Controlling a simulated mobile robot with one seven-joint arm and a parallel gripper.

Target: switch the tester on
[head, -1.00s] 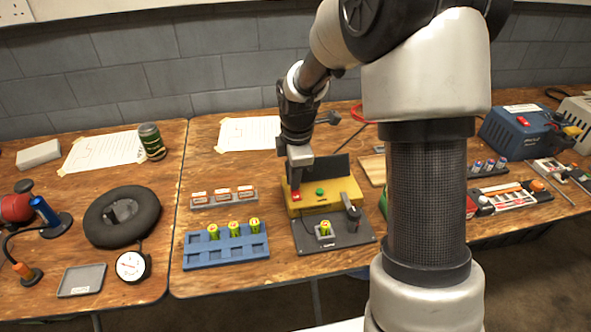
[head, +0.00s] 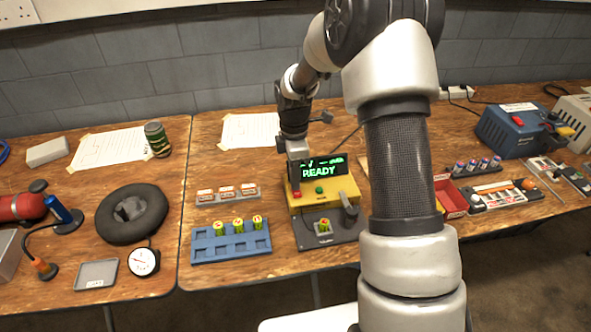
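The tester (head: 322,197) is a yellow box with a dark base plate on the right part of the middle table. Its screen (head: 320,170) is lit and reads "READY" in green. A red button (head: 296,194) sits at the left of its top and a green one (head: 319,190) right of it. The fingers are too small to tell open from shut. A green-yellow battery (head: 324,224) stands in the holder on the base plate.
A blue rack (head: 205,252) with several batteries and a grey strip of labelled blocks (head: 228,198) lie left of the tester. A blue charger unit (head: 515,130) and a red bin (head: 450,198) stand right. My arm hides the table right of the tester.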

